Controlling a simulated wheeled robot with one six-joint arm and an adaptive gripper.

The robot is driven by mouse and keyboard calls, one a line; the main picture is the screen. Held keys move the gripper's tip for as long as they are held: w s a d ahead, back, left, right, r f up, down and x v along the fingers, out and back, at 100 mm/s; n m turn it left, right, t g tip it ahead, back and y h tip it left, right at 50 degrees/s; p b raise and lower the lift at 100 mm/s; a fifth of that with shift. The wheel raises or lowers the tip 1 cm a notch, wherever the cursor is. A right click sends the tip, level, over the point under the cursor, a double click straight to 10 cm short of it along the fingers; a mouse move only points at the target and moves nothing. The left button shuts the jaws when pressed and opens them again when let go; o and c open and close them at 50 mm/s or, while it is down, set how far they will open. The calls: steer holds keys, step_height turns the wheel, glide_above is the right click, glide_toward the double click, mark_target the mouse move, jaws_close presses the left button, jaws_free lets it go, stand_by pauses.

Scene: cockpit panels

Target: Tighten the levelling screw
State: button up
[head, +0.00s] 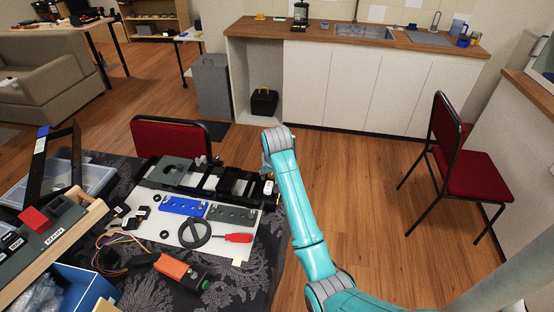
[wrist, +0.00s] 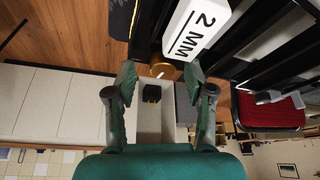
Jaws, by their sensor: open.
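My gripper (wrist: 160,72) is open in the wrist view, with one finger on each side of a small brass-coloured round part (wrist: 167,71). This part looks like the levelling screw, but it is small and partly hidden. It sits by the end of a white block marked "2 MM" (wrist: 197,32), and I see no finger touching it. In the head view my arm reaches to the right end of a dark framed device (head: 175,172) on the table; the gripper is not clear there. A small white block (head: 268,187) shows at that end.
A white board (head: 175,232) on the patterned table holds a blue plate (head: 183,206), a grey plate (head: 233,215), a black ring (head: 195,234) and a red screwdriver (head: 238,238). A red chair (head: 170,136) stands behind the table.

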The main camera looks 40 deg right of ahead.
steer(key=shift+d+n+y, duration=0.15)
steer(key=shift+n+y, duration=0.25)
steer(key=shift+n, duration=0.5)
steer(key=v, duration=1)
steer(key=shift+s+r, duration=0.25)
steer(key=shift+r, duration=0.05)
steer(key=shift+a, duration=0.25)
steer(key=x, duration=1)
steer(key=shift+w+f, duration=0.15)
steer(key=shift+f, duration=0.2)
steer(key=shift+a, duration=0.1)
jaws_close()
